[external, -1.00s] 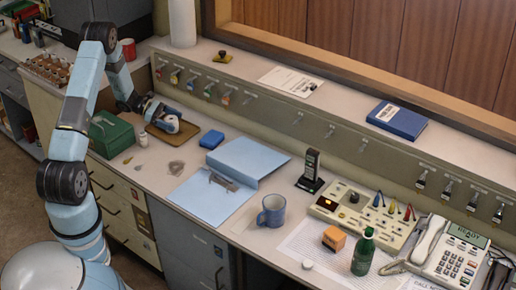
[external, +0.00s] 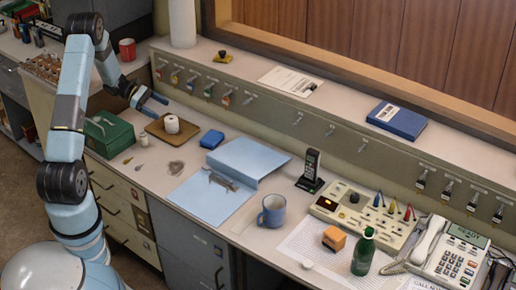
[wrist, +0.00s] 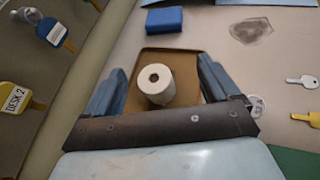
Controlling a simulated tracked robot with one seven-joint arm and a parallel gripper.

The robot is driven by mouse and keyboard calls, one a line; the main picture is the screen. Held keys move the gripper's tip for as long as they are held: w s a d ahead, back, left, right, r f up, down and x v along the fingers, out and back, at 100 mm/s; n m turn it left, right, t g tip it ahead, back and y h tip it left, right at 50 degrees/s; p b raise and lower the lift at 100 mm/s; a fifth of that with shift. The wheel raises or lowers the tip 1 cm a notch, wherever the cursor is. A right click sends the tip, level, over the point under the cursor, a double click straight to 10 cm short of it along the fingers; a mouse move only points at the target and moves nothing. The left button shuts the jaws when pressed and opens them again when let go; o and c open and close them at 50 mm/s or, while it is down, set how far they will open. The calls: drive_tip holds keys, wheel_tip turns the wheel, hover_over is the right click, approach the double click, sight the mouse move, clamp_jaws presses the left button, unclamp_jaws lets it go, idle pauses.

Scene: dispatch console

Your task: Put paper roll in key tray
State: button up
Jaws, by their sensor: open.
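The white paper roll (external: 171,124) stands upright in the brown key tray (external: 186,134) on the counter. In the wrist view the roll (wrist: 154,82) shows its dark centre hole, and the tray (wrist: 185,57) lies around and beneath it. My gripper (external: 150,97) is open and empty, above and to the left of the roll in the external view. In the wrist view my gripper (wrist: 159,68) has its two blue fingers spread on either side of the roll, apart from it.
A green box (external: 108,134) stands left of the tray and a blue block (external: 212,139) right of it. Loose keys (wrist: 302,80) lie on the counter. Hooked key tags (wrist: 53,32) line the panel behind. A blue folder (external: 250,160) and a mug (external: 272,211) are farther right.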

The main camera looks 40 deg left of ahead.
drive_tip(key=s+d+r+m+g+y, duration=0.25)
drive_tip(key=s+d+r+m, duration=0.25)
drive_tip(key=s+d+r, duration=0.45)
drive_tip(key=s+d+r+m+g+y, duration=0.1)
drive_tip(key=s+d+r+m+y, duration=0.4)
drive_tip(key=r, duration=0.7)
drive_tip(key=s+d+r+m+t+y, duration=0.2)
drive_tip(key=s+r+m, duration=0.2)
drive_tip(key=s, duration=0.6)
drive_tip(key=s+d+r+m+t+y, duration=0.2)
drive_tip(key=s+m, duration=0.5)
drive_tip(key=s, duration=0.4)
wheel_tip(320, 180, up, 3)
drive_tip(key=shift+d+f, duration=0.15)
drive_tip(key=shift+d, duration=0.3)
